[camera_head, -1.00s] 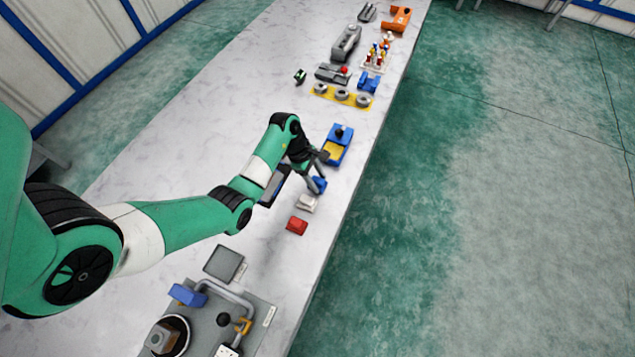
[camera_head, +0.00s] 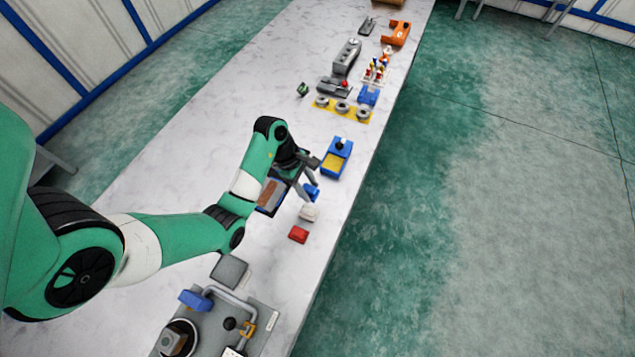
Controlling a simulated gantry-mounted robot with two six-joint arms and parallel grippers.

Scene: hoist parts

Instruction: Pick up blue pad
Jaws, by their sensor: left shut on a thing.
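The blue pad (camera_head: 312,193) is between the fingertips of my left gripper (camera_head: 308,187), over the table's right side. The gripper is shut on it; its fingers hide part of the pad. Whether the pad is clear of the table is hard to tell. A white pad (camera_head: 310,213) and a red pad (camera_head: 298,234) lie on the table just below it in the picture. My right gripper is not in view.
A dark-edged flat item (camera_head: 270,195) lies partly behind my wrist. A grey plate with fittings (camera_head: 258,322) is at the near end. The table's left side is clear.

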